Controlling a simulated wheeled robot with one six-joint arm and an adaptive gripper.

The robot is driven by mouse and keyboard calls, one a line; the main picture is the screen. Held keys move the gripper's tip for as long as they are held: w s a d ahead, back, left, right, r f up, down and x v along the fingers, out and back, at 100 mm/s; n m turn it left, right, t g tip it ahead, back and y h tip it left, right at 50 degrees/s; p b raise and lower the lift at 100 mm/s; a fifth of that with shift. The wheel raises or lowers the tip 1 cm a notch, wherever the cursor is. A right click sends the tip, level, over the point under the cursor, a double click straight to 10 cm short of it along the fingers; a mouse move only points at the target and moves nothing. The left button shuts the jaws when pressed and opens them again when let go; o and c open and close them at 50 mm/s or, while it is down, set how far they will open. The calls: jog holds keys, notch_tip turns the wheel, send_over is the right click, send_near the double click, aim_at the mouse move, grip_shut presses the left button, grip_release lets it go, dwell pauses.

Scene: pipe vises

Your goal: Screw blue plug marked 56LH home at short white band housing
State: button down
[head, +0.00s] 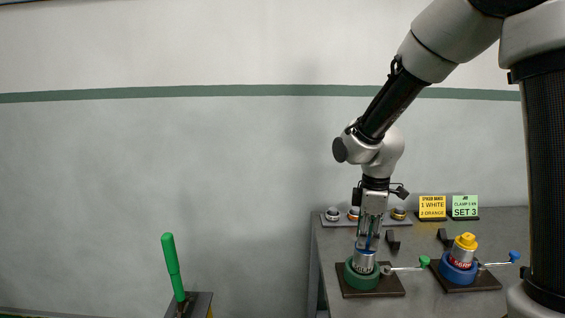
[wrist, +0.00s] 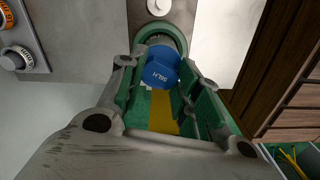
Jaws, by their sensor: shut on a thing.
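The blue plug (wrist: 161,68) is marked 56LH and sits between the fingers of my gripper (wrist: 160,82), which is shut on it. In the head view my gripper (head: 368,238) points down over the left vise, with a bit of the blue plug (head: 367,244) showing below it. Directly under it a silver housing (head: 363,261) stands upright in the green round vise (head: 362,279). The plug is at the housing's top; whether its thread is engaged I cannot tell. The housing's band is too small to read for certain.
To the right, a blue vise (head: 458,274) holds a housing with a yellow plug (head: 466,241). Green-knobbed (head: 424,261) and blue-knobbed (head: 514,255) handles stick out. Behind are a rack of banded rings (head: 354,214), a yellow sign (head: 432,207) and a green sign (head: 465,206). A green lever (head: 173,266) stands left.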

jog(key=c, duration=0.9)
grip_release()
jog(key=shift+c, duration=0.2)
notch_tip(320, 180, up, 11)
jog(key=s+d+r+m+t, duration=0.2)
jog(key=s+d+m, duration=0.5)
jog(key=s, duration=0.2)
jog(key=s+d+r+m+t, duration=0.2)
jog(key=s+d+r+m, duration=0.1)
jog(key=s+d+m, duration=0.4)
jog(key=s+m, duration=0.1)
jog(key=s, duration=0.2)
jog(key=shift+d+r, duration=0.35)
jog(key=shift+d, duration=0.05)
